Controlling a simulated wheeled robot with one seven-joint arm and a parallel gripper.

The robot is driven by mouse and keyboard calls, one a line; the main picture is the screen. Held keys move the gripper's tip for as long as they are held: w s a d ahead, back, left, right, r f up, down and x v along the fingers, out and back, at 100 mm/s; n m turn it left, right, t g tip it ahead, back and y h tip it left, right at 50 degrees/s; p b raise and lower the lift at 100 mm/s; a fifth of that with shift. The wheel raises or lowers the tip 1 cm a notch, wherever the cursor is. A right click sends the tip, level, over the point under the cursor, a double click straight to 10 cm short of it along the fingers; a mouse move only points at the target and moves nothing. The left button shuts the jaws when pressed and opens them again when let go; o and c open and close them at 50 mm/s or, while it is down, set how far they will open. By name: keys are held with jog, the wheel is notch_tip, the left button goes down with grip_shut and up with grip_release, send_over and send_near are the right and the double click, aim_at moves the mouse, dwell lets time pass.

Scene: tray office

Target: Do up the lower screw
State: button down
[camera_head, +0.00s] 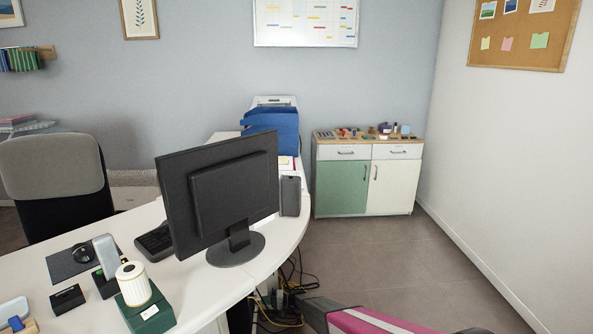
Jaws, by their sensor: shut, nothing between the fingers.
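I cannot make out any screw in this view. My gripper is not in view; only a pink and grey part of my own arm shows at the bottom edge. A black monitor (228,190) stands with its back towards me on the white desk (205,290). At the far wall stands a low cabinet (343,187) with a green left door, a white right door and two drawers. Several small items lie on its wooden top, too small to tell apart.
A blue tray stack (272,130) stands at the desk's far end. A cream ribbed canister (133,283) on a green box stands at the near left. Loose cables (287,300) lie on the floor beside the desk. The floor (400,262) before the cabinet is clear.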

jog(key=shift+a, duration=1.65)
jog(key=shift+w+a, duration=0.15)
jog(key=shift+w+a+r, duration=0.15)
jog(key=shift+w+r, duration=0.05)
jog(key=shift+r, duration=0.1)
jog(key=shift+s, duration=0.15)
jog(key=s+d, duration=0.1)
jog(key=d, duration=0.5)
jog(key=shift+d, duration=0.3)
jog(key=shift+f, duration=0.1)
